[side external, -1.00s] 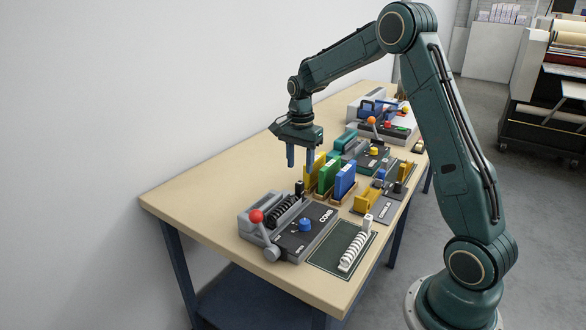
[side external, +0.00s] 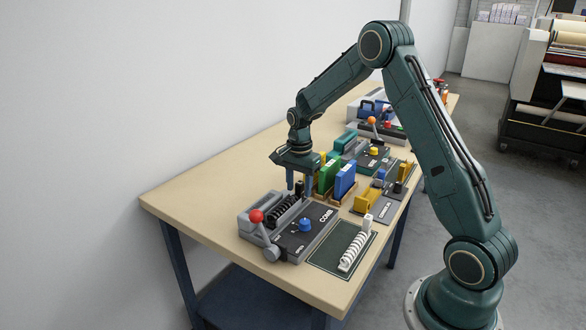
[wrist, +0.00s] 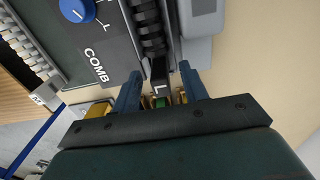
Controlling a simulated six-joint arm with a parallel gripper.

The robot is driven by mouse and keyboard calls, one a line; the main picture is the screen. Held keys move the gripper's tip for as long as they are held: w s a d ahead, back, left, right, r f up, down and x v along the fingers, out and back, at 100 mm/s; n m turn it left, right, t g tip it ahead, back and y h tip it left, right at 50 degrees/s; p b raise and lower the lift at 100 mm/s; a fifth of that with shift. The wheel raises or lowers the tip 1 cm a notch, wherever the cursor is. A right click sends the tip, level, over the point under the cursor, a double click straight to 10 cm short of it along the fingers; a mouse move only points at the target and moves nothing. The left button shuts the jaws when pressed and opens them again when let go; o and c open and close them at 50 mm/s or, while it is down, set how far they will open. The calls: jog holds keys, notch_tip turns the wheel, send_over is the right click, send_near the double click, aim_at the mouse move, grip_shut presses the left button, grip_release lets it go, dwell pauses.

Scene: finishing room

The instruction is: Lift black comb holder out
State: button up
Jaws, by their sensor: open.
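The black comb holder (side external: 286,212) lies in the grey comb machine (side external: 262,216), its dark coils showing along the slot. Its upright black end grip (side external: 299,186) stands at the far end of the slot. My gripper (side external: 299,190) points down with its fingers on either side of that grip. In the wrist view the open blue fingers (wrist: 160,74) straddle the black grip, with gaps at both sides. The coils of the black comb holder (wrist: 150,30) run away from the gripper there. I cannot tell the exact finger height around the grip.
Green and blue blocks (side external: 345,181) in a tray stand close beyond the gripper. A red-knobbed lever (side external: 257,216) and blue knob (side external: 306,224) rise from the machine. A white comb holder (side external: 355,249) lies on the green mat (side external: 328,259). The left tabletop (side external: 205,190) is clear.

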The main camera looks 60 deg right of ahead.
jog(key=shift+f, duration=1.2)
grip_shut()
